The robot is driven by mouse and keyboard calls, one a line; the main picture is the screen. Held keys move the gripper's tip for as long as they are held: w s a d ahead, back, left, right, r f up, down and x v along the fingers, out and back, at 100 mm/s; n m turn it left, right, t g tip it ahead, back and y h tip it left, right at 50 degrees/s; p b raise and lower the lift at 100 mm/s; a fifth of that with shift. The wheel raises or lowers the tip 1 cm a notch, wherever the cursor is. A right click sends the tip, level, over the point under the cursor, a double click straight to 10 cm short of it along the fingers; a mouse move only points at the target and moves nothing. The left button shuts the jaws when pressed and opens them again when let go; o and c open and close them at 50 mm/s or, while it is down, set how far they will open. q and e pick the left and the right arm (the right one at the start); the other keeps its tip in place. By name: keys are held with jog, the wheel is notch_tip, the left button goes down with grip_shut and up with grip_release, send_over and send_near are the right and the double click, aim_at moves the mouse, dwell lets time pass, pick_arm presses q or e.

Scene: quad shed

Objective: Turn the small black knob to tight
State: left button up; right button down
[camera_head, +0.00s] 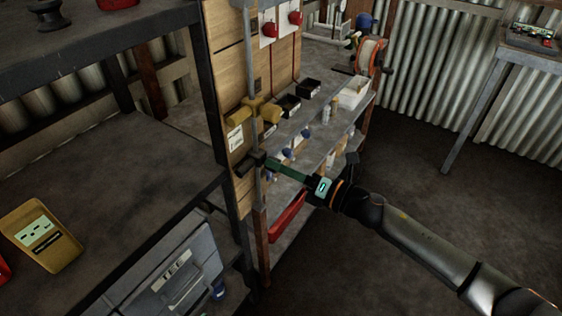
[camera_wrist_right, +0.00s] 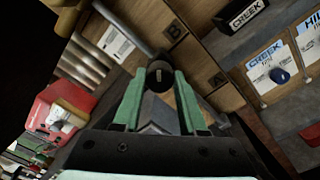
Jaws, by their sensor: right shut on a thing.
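The small black knob (camera_wrist_right: 160,72) is on a grey pipe fixed to the wooden panel. In the wrist view its round end, with a pale mark, sits between the green fingertips. My right gripper (camera_wrist_right: 160,80) is shut on it, a finger on each side. The fingers partly hide the knob there. My left gripper is not in view.
Plates marked B (camera_wrist_right: 175,33) and A (camera_wrist_right: 216,80) are on the wood near the knob. Shelves with black bins (camera_head: 290,105) stand behind. Open floor (camera_head: 440,190) lies at right.

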pick_arm(q)
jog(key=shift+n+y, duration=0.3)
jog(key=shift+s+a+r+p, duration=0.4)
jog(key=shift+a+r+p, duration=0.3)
jog(key=shift+p, duration=0.55)
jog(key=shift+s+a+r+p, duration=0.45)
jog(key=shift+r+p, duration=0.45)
jog(key=shift+p, duration=0.35)
pick_arm(e)
jog(key=shift+m, duration=4.9)
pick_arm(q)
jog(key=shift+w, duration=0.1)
pick_arm(e)
jog(key=shift+c, duration=2.2)
grip_release()
pick_arm(q)
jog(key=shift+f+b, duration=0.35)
jog(key=shift+b, duration=0.05)
pick_arm(e)
jog(key=v, duration=1.2)
jog(key=shift+s, duration=0.3)
